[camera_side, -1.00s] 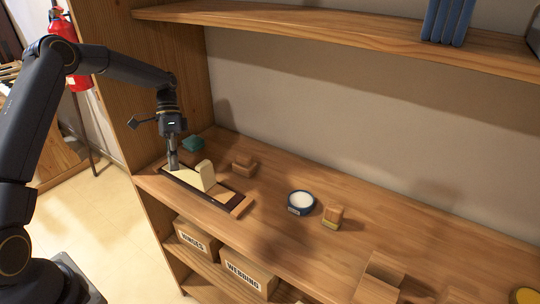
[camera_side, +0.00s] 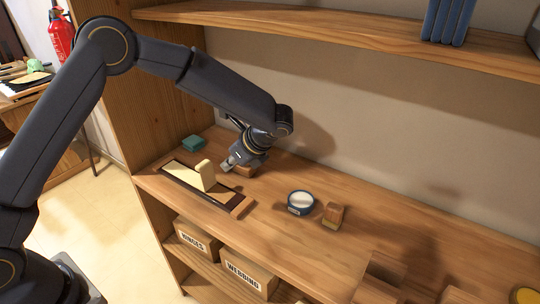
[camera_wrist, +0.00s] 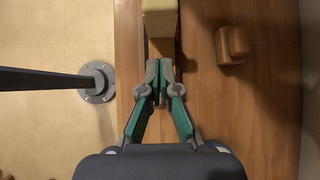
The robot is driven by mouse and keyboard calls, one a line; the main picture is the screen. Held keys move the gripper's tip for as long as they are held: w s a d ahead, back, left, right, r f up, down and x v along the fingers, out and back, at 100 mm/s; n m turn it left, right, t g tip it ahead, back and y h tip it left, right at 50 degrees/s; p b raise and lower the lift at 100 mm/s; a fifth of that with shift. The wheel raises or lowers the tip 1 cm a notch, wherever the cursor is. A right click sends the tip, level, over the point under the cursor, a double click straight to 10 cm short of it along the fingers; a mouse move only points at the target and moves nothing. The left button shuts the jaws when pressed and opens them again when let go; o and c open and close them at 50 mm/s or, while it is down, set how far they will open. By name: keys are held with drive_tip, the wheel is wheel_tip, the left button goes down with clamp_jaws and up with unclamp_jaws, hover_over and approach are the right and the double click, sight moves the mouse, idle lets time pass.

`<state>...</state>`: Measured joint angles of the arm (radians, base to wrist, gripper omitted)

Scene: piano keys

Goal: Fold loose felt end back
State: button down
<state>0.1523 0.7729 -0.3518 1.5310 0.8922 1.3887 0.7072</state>
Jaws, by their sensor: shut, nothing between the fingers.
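A cream felt strip (camera_side: 180,173) lies along a long dark tray (camera_side: 217,201) with a wooden end, near the bench's front left edge. Its loose end (camera_side: 205,175) stands up about mid-tray, and also shows at the top of the wrist view (camera_wrist: 160,20). My gripper (camera_side: 228,165) is tilted, on the right and back side of the upright end. In the wrist view my fingertips (camera_wrist: 160,76) are together and empty, just short of the cream piece. Whether they touch it cannot be told.
A brown wooden block (camera_side: 245,171) sits close to my gripper, partly hidden by it. A green block (camera_side: 194,143) lies behind the tray. A blue dish (camera_side: 301,203) and a small wooden block (camera_side: 333,215) stand to the right. Labelled boxes (camera_side: 247,275) sit below; a shelf (camera_side: 340,30) runs above.

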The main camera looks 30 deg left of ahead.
sight(206, 170)
drive_tip(key=a+f, duration=0.1)
drive_tip(key=a, duration=0.1)
drive_tip(key=a+f, duration=0.1)
drive_tip(key=a, duration=0.1)
drive_tip(key=a+f, duration=0.1)
drive_tip(key=a, duration=0.1)
drive_tip(key=shift+f, duration=0.25)
drive_tip(key=shift+a, duration=0.4)
